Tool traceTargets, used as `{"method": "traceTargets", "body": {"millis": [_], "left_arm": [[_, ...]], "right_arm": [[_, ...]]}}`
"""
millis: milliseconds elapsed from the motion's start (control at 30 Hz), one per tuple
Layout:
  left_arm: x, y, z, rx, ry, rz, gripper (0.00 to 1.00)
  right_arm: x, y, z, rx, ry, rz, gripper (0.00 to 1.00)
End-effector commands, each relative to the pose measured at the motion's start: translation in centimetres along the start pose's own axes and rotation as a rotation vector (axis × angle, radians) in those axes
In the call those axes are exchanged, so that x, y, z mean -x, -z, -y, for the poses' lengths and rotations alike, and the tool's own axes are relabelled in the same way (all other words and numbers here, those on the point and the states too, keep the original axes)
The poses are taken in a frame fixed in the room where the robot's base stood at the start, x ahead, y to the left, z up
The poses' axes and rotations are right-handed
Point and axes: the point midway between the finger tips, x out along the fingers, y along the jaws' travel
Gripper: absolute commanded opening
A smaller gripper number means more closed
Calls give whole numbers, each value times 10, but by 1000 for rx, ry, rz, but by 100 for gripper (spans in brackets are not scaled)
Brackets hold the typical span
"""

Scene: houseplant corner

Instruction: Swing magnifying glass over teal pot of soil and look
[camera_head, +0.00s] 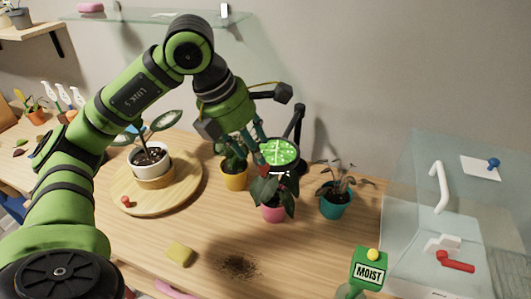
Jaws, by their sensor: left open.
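The magnifying glass (280,152) has a round, green-looking lens joined to a black jointed stand (300,125). Its lens hangs just above the dark-leaved plant in the pink pot. The teal pot (335,208) stands to its right and holds a drooping greyish plant; little of its soil shows. My left gripper (250,148) reaches down from above, just left of the lens, with its fingers apart. I cannot tell whether a finger touches the lens rim. My right gripper is out of view.
A yellow pot (234,180) and the pink pot (273,211) stand close under my left gripper. A round wooden board (190,190) bears a white pot (150,160). Spilled soil (239,266), a sponge (180,254) and a MOIST sign (369,270) lie nearer. A clear case (415,180) stands right.

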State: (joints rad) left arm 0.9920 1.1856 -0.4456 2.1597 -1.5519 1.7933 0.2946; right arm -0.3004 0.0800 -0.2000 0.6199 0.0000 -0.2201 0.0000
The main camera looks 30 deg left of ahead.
Motion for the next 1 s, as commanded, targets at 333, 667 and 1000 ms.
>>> {"method": "traceTargets", "body": {"millis": [333, 667, 1000], "left_arm": [[-44, 0, 1, -1, 2, -2, 46], [-48, 0, 0, -2, 0, 1, 42], [-48, -1, 0, 0, 0, 1, 0]], "right_arm": [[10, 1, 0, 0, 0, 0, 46], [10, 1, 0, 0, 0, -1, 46], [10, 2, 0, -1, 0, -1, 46]]}}
